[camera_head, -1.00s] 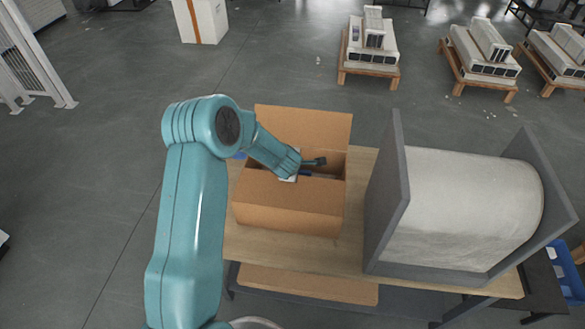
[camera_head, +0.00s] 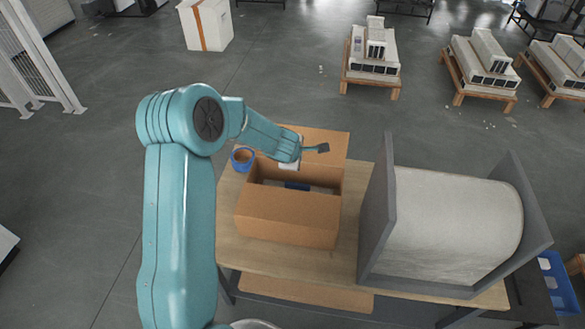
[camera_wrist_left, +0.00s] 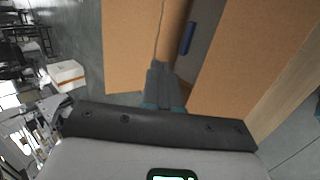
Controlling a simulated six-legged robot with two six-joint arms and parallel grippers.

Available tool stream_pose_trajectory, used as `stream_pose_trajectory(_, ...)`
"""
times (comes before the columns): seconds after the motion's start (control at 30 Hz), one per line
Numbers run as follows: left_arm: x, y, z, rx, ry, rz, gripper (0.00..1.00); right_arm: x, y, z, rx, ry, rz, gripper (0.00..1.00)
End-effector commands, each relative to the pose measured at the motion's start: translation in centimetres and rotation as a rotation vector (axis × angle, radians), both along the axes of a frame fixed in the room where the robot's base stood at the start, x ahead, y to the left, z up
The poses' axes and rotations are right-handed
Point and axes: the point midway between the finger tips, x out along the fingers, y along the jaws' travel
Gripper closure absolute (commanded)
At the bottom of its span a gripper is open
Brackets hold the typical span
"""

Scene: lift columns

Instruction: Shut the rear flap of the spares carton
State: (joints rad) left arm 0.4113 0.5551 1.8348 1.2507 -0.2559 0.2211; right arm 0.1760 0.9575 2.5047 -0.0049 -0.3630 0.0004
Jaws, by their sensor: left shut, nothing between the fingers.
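The spares carton (camera_head: 288,232) stands open on the wooden table. Its rear flap (camera_head: 336,142) is open and tilts up and away at the carton's far side. In the left wrist view the rear flap (camera_wrist_left: 130,50) fills the area left of the fingers. My left gripper (camera_head: 322,148) is shut and empty, in front of the rear flap near its right half; I cannot tell whether it touches. It also shows in the left wrist view (camera_wrist_left: 162,72), over the flap's hinge line. A blue item (camera_head: 297,186) lies inside the carton. My right gripper is not in view.
A roll of tape (camera_head: 243,158) sits at the table's (camera_head: 228,225) back left, beside my forearm. A large grey-framed roll (camera_head: 455,225) stands close to the carton's right. Pallets with white units (camera_head: 370,85) are on the floor behind.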

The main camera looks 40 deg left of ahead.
Motion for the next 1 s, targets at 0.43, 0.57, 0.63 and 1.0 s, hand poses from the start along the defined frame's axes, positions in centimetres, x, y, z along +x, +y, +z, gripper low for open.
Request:
stream_pose_trajectory(0.43,-2.5,-8.1,-0.9,0.148,0.260,-1.159,1.00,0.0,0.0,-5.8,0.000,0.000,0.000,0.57)
stream_pose_trajectory(0.57,-5.2,-4.1,-1.9,0.346,0.521,-1.331,1.00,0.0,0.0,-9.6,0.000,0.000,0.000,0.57)
stream_pose_trajectory(0.63,-5.5,-1.9,-1.8,0.471,0.617,-1.366,1.00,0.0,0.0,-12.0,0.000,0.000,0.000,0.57)
stream_pose_trajectory(1.0,-4.3,-1.8,-2.2,0.557,0.598,-1.371,1.00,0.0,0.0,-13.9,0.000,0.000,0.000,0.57)
